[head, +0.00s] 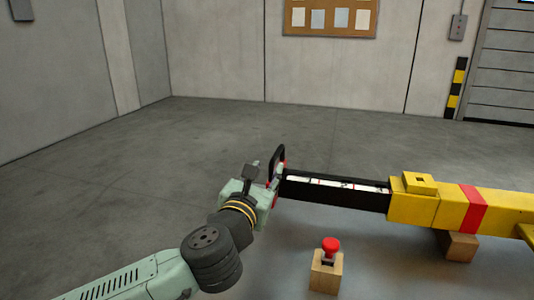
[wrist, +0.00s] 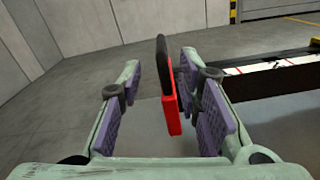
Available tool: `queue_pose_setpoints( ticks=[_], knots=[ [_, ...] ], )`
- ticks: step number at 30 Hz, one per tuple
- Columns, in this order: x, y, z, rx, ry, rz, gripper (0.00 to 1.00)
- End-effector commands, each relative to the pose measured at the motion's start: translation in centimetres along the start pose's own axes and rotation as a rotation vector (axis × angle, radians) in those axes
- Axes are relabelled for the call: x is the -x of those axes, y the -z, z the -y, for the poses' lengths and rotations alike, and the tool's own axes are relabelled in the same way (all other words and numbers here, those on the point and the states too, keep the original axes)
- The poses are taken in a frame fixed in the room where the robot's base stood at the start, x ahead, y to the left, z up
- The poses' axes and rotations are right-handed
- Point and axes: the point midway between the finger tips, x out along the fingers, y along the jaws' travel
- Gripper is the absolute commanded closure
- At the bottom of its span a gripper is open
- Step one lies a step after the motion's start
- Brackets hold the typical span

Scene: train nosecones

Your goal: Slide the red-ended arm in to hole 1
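The sliding arm (head: 335,190) is a black bar with a white marked strip on top. It sticks out to the left from a yellow housing (head: 410,208). Its left end carries a black upright handle (head: 279,160) with red parts; the handle also shows edge-on, black above red, in the wrist view (wrist: 170,100). My gripper (head: 264,178) is at this end. In the wrist view my gripper's purple-padded fingers (wrist: 165,85) are apart, with the handle between them. A gap shows on the left; contact on the right is unclear. No numbered hole is readable.
A red button on a wooden block (head: 326,272) stands in front of the bar. A wooden block (head: 458,246) sits under the yellow beam, which has a red band (head: 473,208). The floor to the left and behind is clear.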

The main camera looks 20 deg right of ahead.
Motion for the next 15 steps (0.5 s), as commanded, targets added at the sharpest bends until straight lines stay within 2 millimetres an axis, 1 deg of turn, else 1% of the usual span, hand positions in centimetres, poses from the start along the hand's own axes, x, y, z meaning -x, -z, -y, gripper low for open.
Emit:
queue_pose_setpoints(
  ticks=[5, 12, 15],
  knots=[
    [-2.4, -0.2, 0.1, 0.002, 0.002, -0.002, 0.69],
    [-7.1, -0.2, 0.0, 0.005, 0.0, -0.002, 0.69],
    [-8.6, -0.2, 0.0, 0.005, 0.0, -0.002, 0.69]
  ],
)
